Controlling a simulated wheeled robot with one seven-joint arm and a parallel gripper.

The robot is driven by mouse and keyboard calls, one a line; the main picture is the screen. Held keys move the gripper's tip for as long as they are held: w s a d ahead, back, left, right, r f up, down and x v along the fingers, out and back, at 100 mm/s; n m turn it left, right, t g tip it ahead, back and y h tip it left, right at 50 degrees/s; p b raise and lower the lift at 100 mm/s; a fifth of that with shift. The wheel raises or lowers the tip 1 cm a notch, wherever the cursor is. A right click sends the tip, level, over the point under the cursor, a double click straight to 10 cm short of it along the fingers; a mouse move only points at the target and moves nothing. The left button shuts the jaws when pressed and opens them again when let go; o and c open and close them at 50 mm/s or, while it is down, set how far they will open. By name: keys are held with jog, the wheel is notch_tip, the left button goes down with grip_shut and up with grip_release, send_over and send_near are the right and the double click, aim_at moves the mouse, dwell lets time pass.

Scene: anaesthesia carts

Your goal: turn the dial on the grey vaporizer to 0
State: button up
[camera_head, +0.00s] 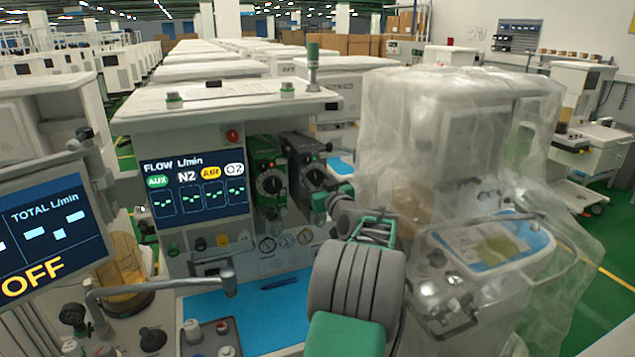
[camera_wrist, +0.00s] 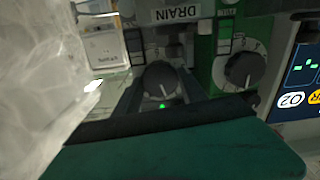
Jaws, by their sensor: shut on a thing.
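The grey vaporizer (camera_head: 297,150) stands on the cart, to the right of the green vaporizer (camera_head: 266,153) in the head view. Its dark round dial (camera_wrist: 160,79) with a pale pointer line is near the middle of the wrist view, which looks upside down. My gripper (camera_wrist: 159,92) is shut on this dial, with a dark finger on either side. In the head view my arm reaches up to the dial (camera_head: 316,177) from the lower right. I cannot read the dial's number; a small green light shows beside it.
The green vaporizer's dial (camera_wrist: 245,70) is close beside my finger. The flow screen (camera_head: 194,187) is left of the vaporizers. A plastic-covered machine (camera_head: 440,130) stands close on the right of my arm.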

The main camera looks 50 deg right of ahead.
jog(key=c, duration=0.4)
jog(key=shift+f+m+b, duration=0.2)
jog(key=shift+m+b, duration=0.3)
jog(key=shift+b, duration=0.25)
jog(key=shift+m+b, duration=0.4)
jog(key=shift+m, duration=0.1)
jog(key=shift+r+m, duration=0.2)
jog(key=shift+m, duration=0.3)
jog(key=o, duration=1.4)
